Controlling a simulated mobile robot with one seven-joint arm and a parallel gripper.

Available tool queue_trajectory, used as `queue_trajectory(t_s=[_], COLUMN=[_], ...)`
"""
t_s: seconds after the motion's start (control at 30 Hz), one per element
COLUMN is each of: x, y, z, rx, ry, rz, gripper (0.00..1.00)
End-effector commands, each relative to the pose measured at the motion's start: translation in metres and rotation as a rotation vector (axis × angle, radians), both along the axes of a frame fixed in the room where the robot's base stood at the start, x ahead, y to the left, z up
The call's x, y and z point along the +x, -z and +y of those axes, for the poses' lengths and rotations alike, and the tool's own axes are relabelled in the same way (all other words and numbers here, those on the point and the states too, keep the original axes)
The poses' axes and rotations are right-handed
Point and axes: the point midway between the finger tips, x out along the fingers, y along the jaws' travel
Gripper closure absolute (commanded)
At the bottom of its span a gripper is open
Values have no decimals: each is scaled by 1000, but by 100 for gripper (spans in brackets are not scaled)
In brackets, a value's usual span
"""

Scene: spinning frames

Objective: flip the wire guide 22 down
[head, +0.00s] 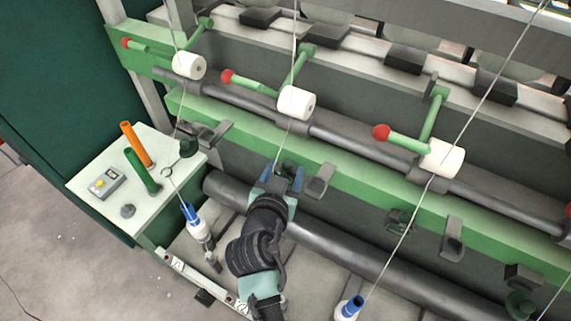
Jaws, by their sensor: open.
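My gripper (281,178) is in the middle of the head view, reaching up to the green rail, with its two blue-tipped fingers apart. A small dark green wire guide (288,169) shows at the fingertips, partly hidden by them. I cannot tell whether the fingers touch it, or whether it is tilted up or down. Similar dark green guides sit along the rail at the left (189,147) and at the right (399,220). No number is readable on any guide.
Grey brackets (320,181) stick out from the green rail (350,178) beside the guides. White rollers (297,103) and red-knobbed levers (382,132) sit above. A dark cylinder (345,246) runs below. Thin yarns cross the space. A white table (110,212) holds coloured tubes at left.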

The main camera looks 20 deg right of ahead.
Motion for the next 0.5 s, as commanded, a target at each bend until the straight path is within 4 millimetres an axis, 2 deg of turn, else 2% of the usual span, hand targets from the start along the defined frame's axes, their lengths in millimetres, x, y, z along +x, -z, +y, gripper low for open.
queue_trajectory(t_s=[0.43, 0.5], x=[7, 7], y=[3, 3], z=[-4, -4], rx=[0, 0], ry=[-1, -1], rz=[0, 0], gripper=[40, 50])
